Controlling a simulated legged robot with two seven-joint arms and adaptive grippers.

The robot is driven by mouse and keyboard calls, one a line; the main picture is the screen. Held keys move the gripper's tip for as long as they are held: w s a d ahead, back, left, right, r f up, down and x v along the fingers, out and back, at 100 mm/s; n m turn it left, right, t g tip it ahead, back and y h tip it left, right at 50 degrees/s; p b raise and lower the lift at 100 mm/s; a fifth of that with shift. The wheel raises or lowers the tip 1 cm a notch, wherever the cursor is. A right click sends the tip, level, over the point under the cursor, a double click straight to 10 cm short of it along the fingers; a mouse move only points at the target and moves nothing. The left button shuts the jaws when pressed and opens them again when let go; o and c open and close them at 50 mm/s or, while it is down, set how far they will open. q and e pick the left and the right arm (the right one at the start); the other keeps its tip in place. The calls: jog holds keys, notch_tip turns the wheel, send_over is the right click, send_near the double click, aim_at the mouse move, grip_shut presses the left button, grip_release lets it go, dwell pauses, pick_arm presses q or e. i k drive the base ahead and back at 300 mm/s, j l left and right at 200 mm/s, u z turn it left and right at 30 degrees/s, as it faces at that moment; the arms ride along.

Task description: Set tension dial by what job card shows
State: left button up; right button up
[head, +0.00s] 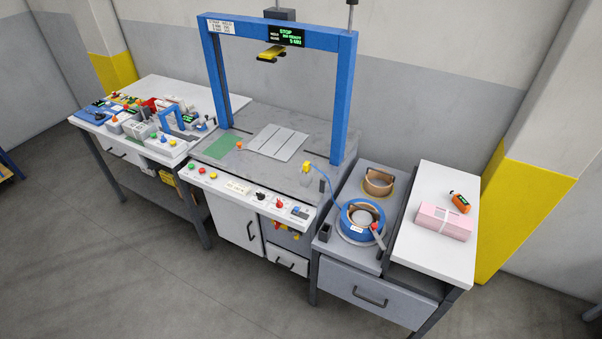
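A strapping machine with a blue arch (342,100) stands in the middle of the head view. Its white front panel (215,192) carries red, yellow and green buttons at the left, then a small white label (238,188). Further right are a black knob (260,196) and a red knob (280,203); their scale marks are too small to read, and I cannot tell which is the tension dial. A white printed card (220,26) is on the arch's upper left; I cannot tell whether it is the job card. Neither of my grippers shows.
The left table (190,88) is crowded with tools and parts. Right of the machine are a blue strap reel (348,220), a brown roll (378,178) and a pink bundle (443,221). The floor (150,280) in front is clear.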

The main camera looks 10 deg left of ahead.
aim_at(261, 196)
jog(key=k+j, duration=0.1)
jog(key=j, duration=1.05)
jog(key=k+j, duration=0.15)
jog(key=j, duration=0.45)
